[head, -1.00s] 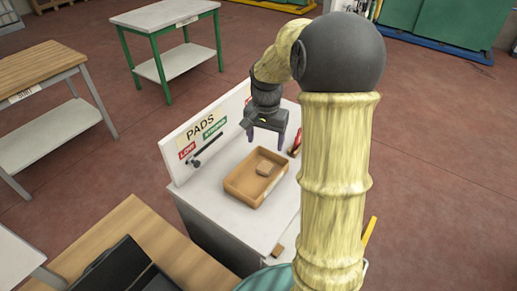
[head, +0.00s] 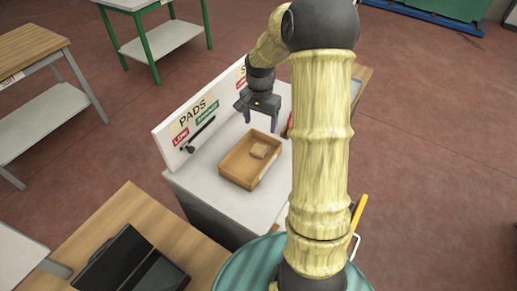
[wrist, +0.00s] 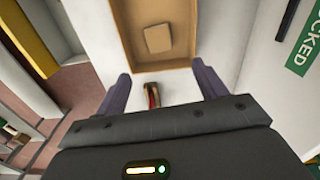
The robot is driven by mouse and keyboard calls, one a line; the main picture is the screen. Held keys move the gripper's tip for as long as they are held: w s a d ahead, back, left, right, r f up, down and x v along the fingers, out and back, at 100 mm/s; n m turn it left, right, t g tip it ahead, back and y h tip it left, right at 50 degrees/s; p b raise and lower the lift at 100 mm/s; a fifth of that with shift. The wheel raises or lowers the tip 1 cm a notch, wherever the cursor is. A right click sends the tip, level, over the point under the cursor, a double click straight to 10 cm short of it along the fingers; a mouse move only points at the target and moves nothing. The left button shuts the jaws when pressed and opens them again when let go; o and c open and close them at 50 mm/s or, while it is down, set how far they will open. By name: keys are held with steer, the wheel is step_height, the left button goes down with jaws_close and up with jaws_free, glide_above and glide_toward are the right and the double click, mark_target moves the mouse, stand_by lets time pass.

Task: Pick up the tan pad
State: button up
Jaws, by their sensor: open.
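The tan pad (head: 259,151) is a small block lying inside a shallow wooden tray (head: 236,176) on a white cabinet top. In the wrist view the pad (wrist: 158,38) lies flat on the tray floor, beyond the fingertips. My gripper (head: 260,118) is open and empty, above the cabinet at the far side of the tray. In the wrist view its two purple fingers (wrist: 160,75) stand apart, with the near tray wall just ahead of them.
A white upright board marked PADS (head: 193,115) stands along the cabinet's left edge, with a dark rod (head: 200,133) by it. A red-handled item (wrist: 153,95) lies beside the tray. A wooden bench with a black case (head: 130,262) stands at front left.

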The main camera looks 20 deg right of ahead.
steer(key=p, duration=0.2)
glide_above(260, 147)
step_height(260, 147, down, 6)
steer(key=shift+f, duration=0.15)
steer(key=shift+f, duration=0.4)
steer(key=shift+f+p, duration=1.15)
steer(key=shift+f, duration=1.05)
steer(key=c, duration=1.1)
